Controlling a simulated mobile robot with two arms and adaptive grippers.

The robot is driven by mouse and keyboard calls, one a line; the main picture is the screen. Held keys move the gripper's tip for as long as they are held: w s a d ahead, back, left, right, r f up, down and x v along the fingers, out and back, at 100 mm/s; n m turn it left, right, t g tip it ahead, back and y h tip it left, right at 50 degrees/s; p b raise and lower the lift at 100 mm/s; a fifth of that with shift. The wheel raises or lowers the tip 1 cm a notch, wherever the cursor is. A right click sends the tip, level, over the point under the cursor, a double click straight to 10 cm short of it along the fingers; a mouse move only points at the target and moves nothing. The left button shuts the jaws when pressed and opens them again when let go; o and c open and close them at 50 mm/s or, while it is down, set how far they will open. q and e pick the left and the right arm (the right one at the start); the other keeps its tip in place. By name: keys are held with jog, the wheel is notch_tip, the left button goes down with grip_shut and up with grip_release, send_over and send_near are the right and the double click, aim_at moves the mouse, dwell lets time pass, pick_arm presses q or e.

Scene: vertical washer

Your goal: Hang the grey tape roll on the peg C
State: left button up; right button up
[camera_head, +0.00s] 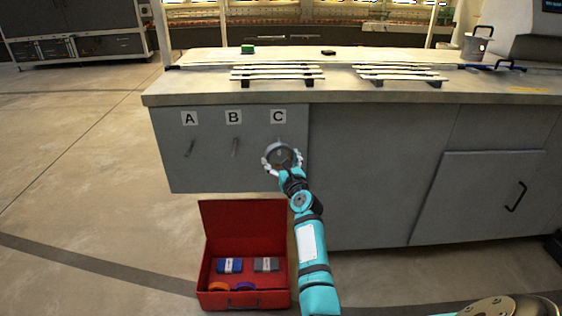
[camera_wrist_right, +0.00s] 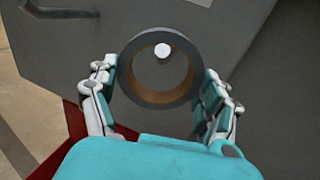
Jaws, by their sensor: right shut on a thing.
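The grey tape roll (camera_head: 283,146) is held in front of the grey panel below the label C (camera_head: 278,116). My right gripper (camera_head: 282,160) is shut on the roll, with fingers on its left and right sides. The right wrist view shows the roll (camera_wrist_right: 160,98) face on between the fingers of the right gripper (camera_wrist_right: 150,84). The pale round end of peg C (camera_wrist_right: 162,50) shows inside the upper part of the roll's hole. I cannot tell how far the peg reaches into the hole. My left gripper is not in view.
Empty pegs A (camera_head: 190,148) and B (camera_head: 235,147) stick out to the left. An open red toolbox (camera_head: 243,300) on the floor below holds a blue and a grey box, plus orange and blue rolls. The worktop (camera_head: 420,94) overhangs the panel.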

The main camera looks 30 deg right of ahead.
jog(key=o, duration=1.1)
jog(key=shift+c, duration=0.2)
